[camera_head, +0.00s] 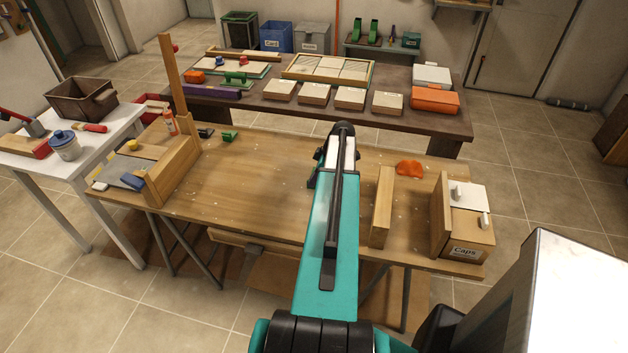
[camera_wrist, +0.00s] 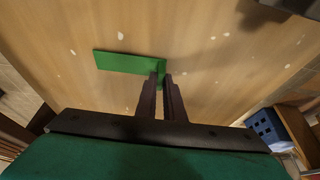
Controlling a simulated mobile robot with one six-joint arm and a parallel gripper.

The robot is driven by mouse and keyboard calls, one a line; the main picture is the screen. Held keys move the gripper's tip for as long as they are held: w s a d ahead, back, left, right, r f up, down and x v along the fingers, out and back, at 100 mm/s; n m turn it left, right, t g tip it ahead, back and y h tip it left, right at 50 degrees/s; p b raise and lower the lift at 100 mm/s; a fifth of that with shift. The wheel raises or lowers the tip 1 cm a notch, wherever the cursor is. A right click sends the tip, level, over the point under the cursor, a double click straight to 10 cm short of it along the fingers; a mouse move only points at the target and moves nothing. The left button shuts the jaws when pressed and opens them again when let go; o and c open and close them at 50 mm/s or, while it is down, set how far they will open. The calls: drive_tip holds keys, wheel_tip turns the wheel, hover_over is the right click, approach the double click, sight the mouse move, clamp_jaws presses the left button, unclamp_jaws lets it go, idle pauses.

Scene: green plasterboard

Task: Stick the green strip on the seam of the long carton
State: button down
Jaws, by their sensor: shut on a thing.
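My gripper (camera_wrist: 165,82) is shut on one end of a flat green strip (camera_wrist: 122,63) in the wrist view. The strip sticks out to the left of the fingers, over a wooden surface with pale spots. I cannot tell its height above that surface. In the head view my arm reaches over the wooden table (camera_head: 250,190) and hides the strip and the fingertips. A long tan block (camera_head: 382,207) stands on the table right of my arm. I cannot tell whether it is the long carton, and no seam shows clearly.
A box labelled Caps (camera_head: 468,240) stands at the table's right end, near an orange lump (camera_head: 409,168). Wooden boards with an upright post (camera_head: 170,75) stand at the left end. A small green block (camera_head: 229,136) lies farther back. The table's middle left is mostly clear.

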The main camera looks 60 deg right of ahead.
drive_tip(key=shift+r+b, duration=0.65)
drive_tip(key=shift+r, duration=0.35)
drive_tip(key=s+r+b, duration=0.1)
drive_tip(key=s, duration=0.4)
drive_tip(key=s+a+b, duration=0.1)
drive_tip(key=s+b, duration=0.1)
drive_tip(key=s, duration=0.3)
drive_tip(key=s+r+b, duration=0.1)
drive_tip(key=s+b, duration=0.1)
drive_tip(key=s, duration=0.4)
drive_tip(key=shift+a+r, duration=0.15)
drive_tip(key=shift+r, duration=0.2)
